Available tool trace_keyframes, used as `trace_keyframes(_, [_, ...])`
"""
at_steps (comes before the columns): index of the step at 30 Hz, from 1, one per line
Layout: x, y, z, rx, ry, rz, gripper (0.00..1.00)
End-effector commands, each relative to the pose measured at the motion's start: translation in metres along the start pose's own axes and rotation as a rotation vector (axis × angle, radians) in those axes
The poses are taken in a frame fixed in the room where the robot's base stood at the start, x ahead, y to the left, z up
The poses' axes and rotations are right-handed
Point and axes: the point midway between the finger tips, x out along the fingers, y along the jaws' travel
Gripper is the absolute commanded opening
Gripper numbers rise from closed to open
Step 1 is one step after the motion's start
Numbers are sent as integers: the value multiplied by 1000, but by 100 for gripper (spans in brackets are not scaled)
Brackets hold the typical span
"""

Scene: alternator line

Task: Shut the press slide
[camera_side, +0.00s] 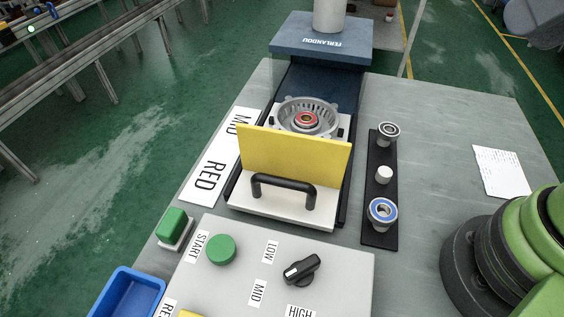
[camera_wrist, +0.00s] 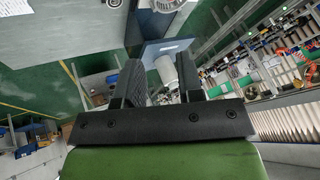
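The press slide (camera_side: 270,203) is a pale carriage with a yellow upright plate (camera_side: 295,155) and a black bar handle (camera_side: 283,187). It sits pulled out toward the front on dark rails. A grey alternator housing (camera_side: 326,108) with a red-ringed bearing at its centre rests on it behind the plate. The blue press head (camera_side: 320,45) stands behind, clear of the housing. My gripper (camera_wrist: 161,78) shows in the wrist view with its two dark fingers apart and nothing seen between them. It is outside the side view, so its distance from the handle cannot be told.
A black strip (camera_side: 381,217) with bearings and a white piece lies right of the slide. In front is a control panel (camera_side: 225,285) with a green button (camera_side: 221,249) and a black knob (camera_side: 301,268). A blue bin (camera_side: 127,292) is front left. Bench right of the strip is mostly clear.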

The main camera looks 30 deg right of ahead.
Motion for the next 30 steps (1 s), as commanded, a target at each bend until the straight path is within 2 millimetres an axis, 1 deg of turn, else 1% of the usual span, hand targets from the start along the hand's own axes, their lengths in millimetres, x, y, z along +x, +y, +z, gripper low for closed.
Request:
trace_keyframes(1, [7,-2,-4,-33,-32,28,23])
trace_keyframes(4, [26,-8,-14,-124,-87,110,0])
trace_keyframes(8, [62,-28,-28,-294,-123,218,0])
trace_keyframes(11, [94,-53,-30,-445,-117,275,0])
trace_keyframes(12, [107,-65,-29,-509,-108,290,0])
trace_keyframes(14, [128,-84,-23,-609,-92,303,0])
trace_keyframes(15, [142,-98,-16,-675,-78,306,0])
trace_keyframes(17, [161,-117,-4,-770,-56,302,0])
trace_keyframes(18, [173,-128,6,-828,-42,294,0])
trace_keyframes(21, [196,-152,31,-948,-13,268,0])
trace_keyframes(24, [211,-166,50,-1026,7,242,0])
trace_keyframes(25, [214,-169,54,-1041,11,236,0])
trace_keyframes(27, [218,-172,60,-1063,17,228,0])
trace_keyframes(30, [225,-173,61,-1071,20,225,0])
